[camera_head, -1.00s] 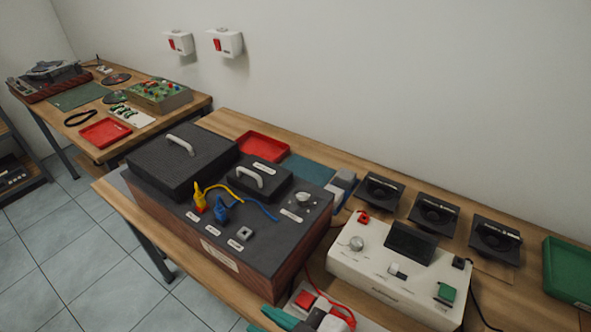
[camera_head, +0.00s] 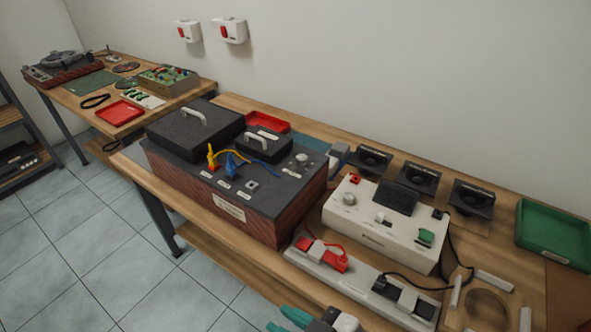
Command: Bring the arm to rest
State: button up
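A teal, dark grey and white part of my arm (camera_head: 322,322) shows at the bottom edge, in front of the long bench. Teal pieces at its left end look like my gripper (camera_head: 284,321). The lower part is cut off by the frame, so I cannot tell how far apart the fingers are. Nothing is seen held in it.
The wooden bench (camera_head: 205,215) carries a black-topped box (camera_head: 262,190), a white control box (camera_head: 375,232), a power strip (camera_head: 335,275) and a green tray (camera_head: 555,235). A second table (camera_head: 75,100) stands at the far left. The tiled floor (camera_head: 100,240) is open at left.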

jog(key=s+d+f+m+g+h, duration=0.2)
jog(key=d+f, duration=0.4)
jog(key=d, duration=0.3)
jog(key=s+d+f+m+g+h, duration=0.2)
jog(key=s+d+f+m+h, duration=0.2)
jog(key=d, duration=0.6)
jog(key=s+d+f+m+g+h, duration=0.2)
jog(key=s+d+f+m+h, duration=0.1)
jog(key=s+d+f+m, duration=0.2)
jog(key=s+d+f, duration=0.2)
jog(key=d+f, duration=0.1)
jog(key=d, duration=0.1)
jog(key=shift+s+d+f+g+h, duration=0.15)
jog(key=shift+g+h, duration=0.25)
